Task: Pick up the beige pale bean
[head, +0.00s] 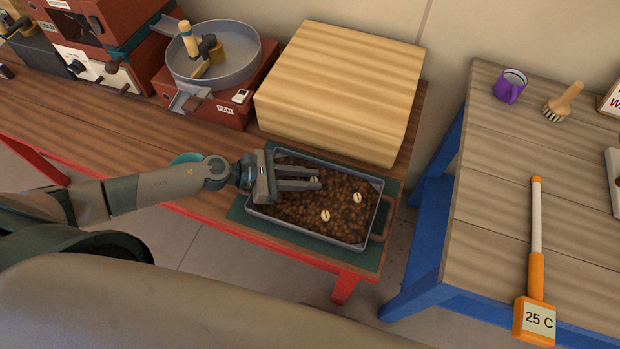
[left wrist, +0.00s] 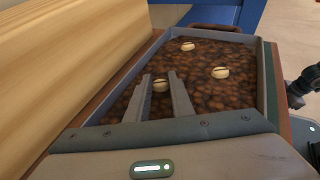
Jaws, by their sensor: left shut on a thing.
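A tray (head: 317,241) full of dark brown beans sits on a green mat (head: 238,213) on the wooden bench. Three beige pale beans show among the brown ones. One pale bean (head: 314,180) is between the fingertips of my left gripper (head: 319,180), which is shut on it, low over the beans. In the left wrist view this bean (left wrist: 160,86) shows between the finger ends. The other two lie free: one to the right (head: 357,198) and one nearer the front (head: 325,215).
A large pale wooden block (head: 340,85) stands right behind the tray. A round pan on a red fan unit (head: 215,110) is at the back left. A second table at right holds a purple mug (head: 510,86), a brush (head: 564,102) and a thermometer (head: 536,270).

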